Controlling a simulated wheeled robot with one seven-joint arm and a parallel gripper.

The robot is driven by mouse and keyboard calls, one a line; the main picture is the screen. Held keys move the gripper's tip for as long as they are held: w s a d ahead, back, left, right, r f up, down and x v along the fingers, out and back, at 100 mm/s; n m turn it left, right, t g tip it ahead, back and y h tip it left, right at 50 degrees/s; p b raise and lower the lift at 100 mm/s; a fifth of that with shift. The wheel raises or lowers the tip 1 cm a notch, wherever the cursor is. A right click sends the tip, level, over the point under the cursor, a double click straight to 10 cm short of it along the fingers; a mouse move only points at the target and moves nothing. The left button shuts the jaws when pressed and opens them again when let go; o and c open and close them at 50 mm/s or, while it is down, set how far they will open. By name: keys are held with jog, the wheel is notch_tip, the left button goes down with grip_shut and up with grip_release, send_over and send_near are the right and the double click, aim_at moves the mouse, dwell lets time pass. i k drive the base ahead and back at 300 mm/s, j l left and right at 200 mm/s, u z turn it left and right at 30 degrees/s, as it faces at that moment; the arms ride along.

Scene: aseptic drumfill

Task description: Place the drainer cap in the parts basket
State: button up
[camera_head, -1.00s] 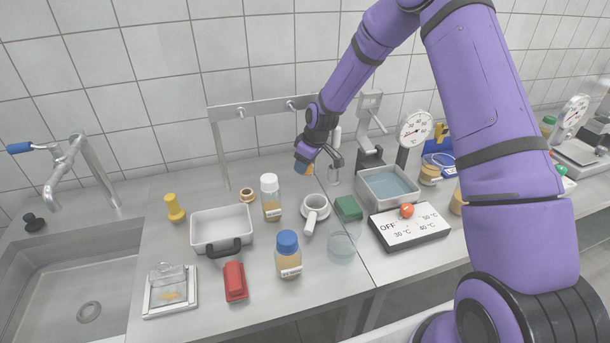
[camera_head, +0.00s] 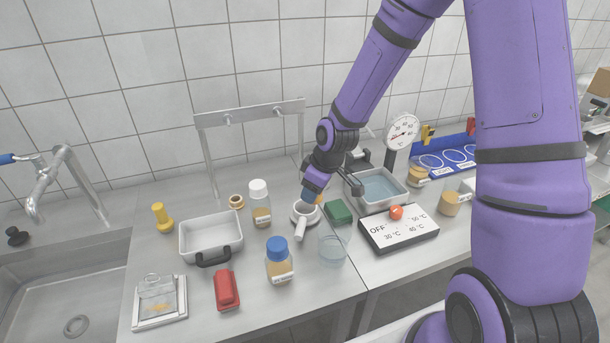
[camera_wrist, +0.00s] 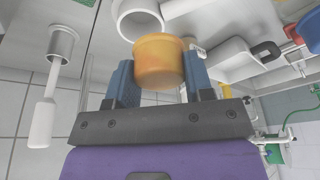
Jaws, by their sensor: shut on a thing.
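My gripper (camera_head: 308,194) is shut on a short amber-orange cylinder, which I take to be the drainer cap (camera_wrist: 160,62). In the wrist view the cap sits between the two blue fingertips. In the head view the gripper hangs just above or behind a white round cup with a handle (camera_head: 301,228), and the cap is mostly hidden. Whether cap and cup touch cannot be told. The likely parts basket is a pale grey rectangular tray with a black handle (camera_head: 211,259). It looks empty and stands left of the gripper.
A white-capped bottle (camera_head: 260,204) stands between gripper and basket, with a brass-coloured ring (camera_head: 237,201) beside it. A blue-capped bottle (camera_head: 279,262), red block (camera_head: 227,289) and glass beaker (camera_head: 333,248) stand in front. A metal rail (camera_head: 250,113) rises behind.

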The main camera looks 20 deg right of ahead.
aim_at(201, 245)
jog(key=k, duration=1)
